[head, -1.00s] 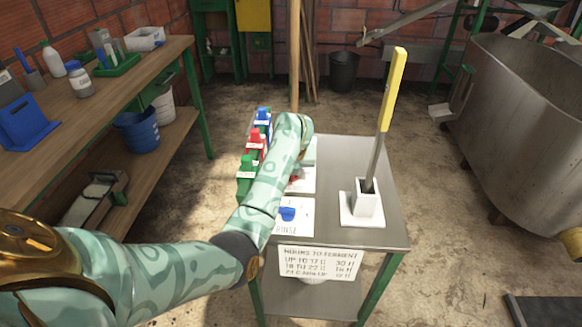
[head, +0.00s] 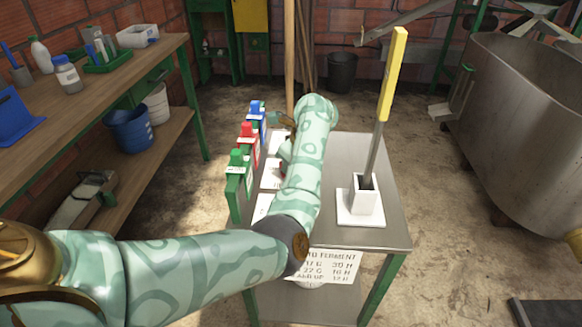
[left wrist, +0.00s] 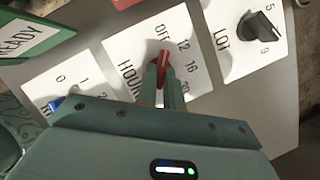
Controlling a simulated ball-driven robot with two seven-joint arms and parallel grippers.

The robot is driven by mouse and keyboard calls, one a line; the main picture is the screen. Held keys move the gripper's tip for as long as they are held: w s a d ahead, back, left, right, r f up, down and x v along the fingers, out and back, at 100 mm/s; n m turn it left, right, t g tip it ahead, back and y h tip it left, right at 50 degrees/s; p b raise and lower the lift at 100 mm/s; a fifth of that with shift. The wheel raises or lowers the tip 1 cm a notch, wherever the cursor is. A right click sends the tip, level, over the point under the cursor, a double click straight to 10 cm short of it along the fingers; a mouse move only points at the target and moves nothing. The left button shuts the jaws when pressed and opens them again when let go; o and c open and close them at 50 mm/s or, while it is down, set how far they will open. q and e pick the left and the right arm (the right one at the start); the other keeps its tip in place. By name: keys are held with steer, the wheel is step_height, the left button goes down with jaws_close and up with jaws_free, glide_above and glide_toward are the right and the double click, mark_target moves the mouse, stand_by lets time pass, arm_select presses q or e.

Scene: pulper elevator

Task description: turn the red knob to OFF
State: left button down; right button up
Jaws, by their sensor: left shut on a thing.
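The red knob (left wrist: 164,57) sits on a white dial plate (left wrist: 124,56) marked HOURS, with OFF, 12, 16 and 20 around it. In the left wrist view my left gripper (left wrist: 163,74) is shut on the knob, with one finger on each side. The knob's visible tip points up at about the OFF mark; the fingers hide its lower part. In the head view my left arm hides most of the dial and the fingers. My right gripper is in neither view.
A black LOT knob (left wrist: 262,27) and a partly hidden blue knob (left wrist: 56,103) flank the dial. Green (head: 236,180), red (head: 248,145) and blue (head: 257,118) tags line the metal table's (head: 386,218) left edge. A yellow-handled tool (head: 392,75) stands in a white holder (head: 366,200).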

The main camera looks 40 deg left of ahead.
arm_select(q)
steer(key=shift+n, duration=0.6)
steer(key=shift+w+g+b, duration=0.1)
steer(key=shift+g+b, duration=0.2)
steer(key=c, duration=1.5)
jaws_free()
